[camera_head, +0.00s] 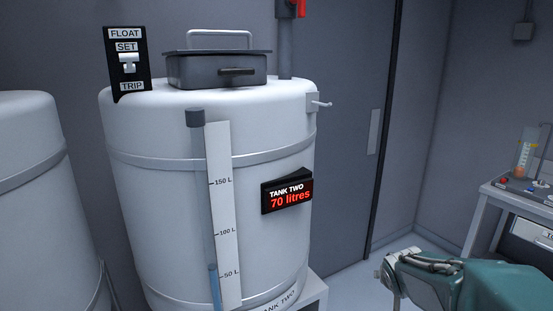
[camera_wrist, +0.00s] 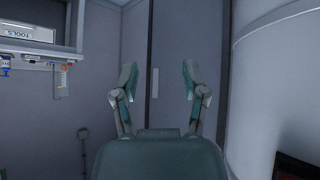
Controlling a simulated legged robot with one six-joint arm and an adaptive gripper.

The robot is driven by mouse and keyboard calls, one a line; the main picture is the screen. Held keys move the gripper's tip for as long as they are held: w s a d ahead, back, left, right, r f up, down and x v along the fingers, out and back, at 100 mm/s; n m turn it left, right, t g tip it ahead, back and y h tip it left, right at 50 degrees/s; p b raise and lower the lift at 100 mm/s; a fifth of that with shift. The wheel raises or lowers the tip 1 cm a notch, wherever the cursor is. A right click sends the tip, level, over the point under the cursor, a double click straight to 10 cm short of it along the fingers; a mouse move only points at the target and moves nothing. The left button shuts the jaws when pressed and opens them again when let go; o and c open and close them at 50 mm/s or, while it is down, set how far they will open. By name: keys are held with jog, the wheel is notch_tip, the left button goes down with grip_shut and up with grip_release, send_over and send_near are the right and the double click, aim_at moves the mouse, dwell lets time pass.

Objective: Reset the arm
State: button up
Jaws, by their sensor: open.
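My gripper (camera_wrist: 159,84) shows in the wrist view with its two fingers spread wide. Nothing is between them. The wrist view appears upside down, with the grey door behind the fingers. In the head view, a teal and grey part of my arm (camera_head: 490,287) is at the lower right, in front of the floor and to the right of the white tank (camera_head: 270,240). It is apart from the tank in the picture.
The tank bears a grey lidded hatch (camera_head: 217,70), a float switch plate (camera_head: 127,60), a level gauge and a display (camera_head: 287,192) reading 70 litres. A second tank (camera_head: 30,190) stands left. A bench (camera_head: 480,215) with a measuring cylinder (camera_head: 526,155) is right.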

jog(key=s+a+r+g+y, duration=0.1)
jog(key=s+a, duration=0.2)
jog(key=s, duration=0.5)
jog(key=s+a+r+n+g, duration=0.1)
jog(key=s+a, duration=0.3)
jog(key=s, duration=0.4)
jog(key=s+a+r+n+g+y, duration=0.1)
jog(key=s+a+r, duration=0.1)
jog(key=s, duration=0.7)
jog(key=shift+a+r+y, duration=0.3)
jog(key=shift+a, duration=0.5)
jog(key=shift+s, duration=0.1)
